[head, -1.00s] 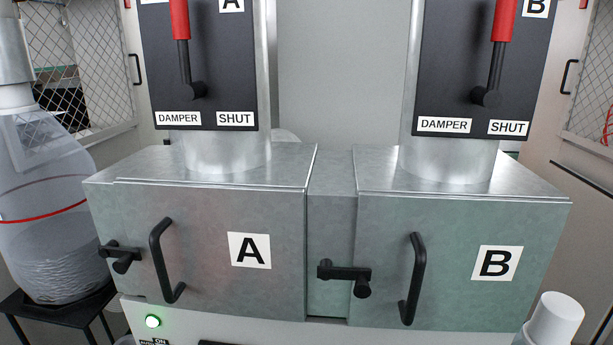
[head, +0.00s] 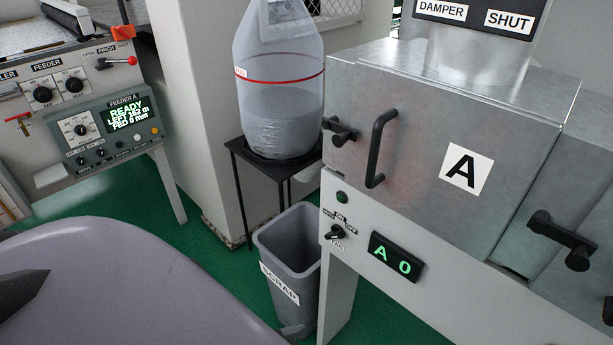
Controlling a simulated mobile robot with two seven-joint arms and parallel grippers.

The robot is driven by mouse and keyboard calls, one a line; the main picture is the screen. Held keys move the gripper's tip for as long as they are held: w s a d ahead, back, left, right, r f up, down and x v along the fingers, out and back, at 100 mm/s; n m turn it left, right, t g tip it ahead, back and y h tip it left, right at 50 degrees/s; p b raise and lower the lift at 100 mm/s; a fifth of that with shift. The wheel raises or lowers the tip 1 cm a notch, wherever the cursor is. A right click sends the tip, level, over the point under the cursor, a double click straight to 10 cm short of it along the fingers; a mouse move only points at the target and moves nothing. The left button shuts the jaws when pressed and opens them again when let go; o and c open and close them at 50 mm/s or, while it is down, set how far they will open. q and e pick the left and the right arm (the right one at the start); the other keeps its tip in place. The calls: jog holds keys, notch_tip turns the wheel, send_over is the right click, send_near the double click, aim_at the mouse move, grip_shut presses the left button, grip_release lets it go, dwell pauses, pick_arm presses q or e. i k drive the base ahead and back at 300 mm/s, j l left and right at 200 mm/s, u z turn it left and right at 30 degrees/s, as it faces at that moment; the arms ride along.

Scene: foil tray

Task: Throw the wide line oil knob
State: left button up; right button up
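No knob in view carries a label that I can read as oil. A black rotary knob (head: 335,233) is on the white front panel under oven A, with small labels around it. On the feeder at left are two black knobs (head: 42,95) (head: 74,85) on the grey upper panel. A knob (head: 80,130) with a white plate and several small switches are on the Feeder A box (head: 107,172). Its display (head: 126,112) reads READY. Neither gripper can be made out in view.
Oven A (head: 415,140) has a black handle and latch. Below it are a dark lamp (head: 341,197) and a display (head: 396,257) reading A 0. A grey scrap bin (head: 290,262) stands by a black stand (head: 240,150) holding a clear bag. A large pale rounded shape covers the bottom left.

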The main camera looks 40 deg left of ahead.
aim_at(101, 152)
jog(key=u, duration=2.4)
jog(key=i+z, duration=0.15)
jog(key=z, duration=0.25)
jog(key=i+j+z, duration=0.15)
jog(key=z, duration=0.2)
jog(key=i+j+z, duration=0.35)
jog(key=j, duration=0.35)
jog(key=i+j, duration=0.25)
jog(key=j, duration=0.15)
jog(key=i+j, duration=0.25)
jog(key=j, duration=0.15)
jog(key=i+j+z, duration=0.1)
jog(key=i+j, duration=0.15)
jog(key=j, duration=0.1)
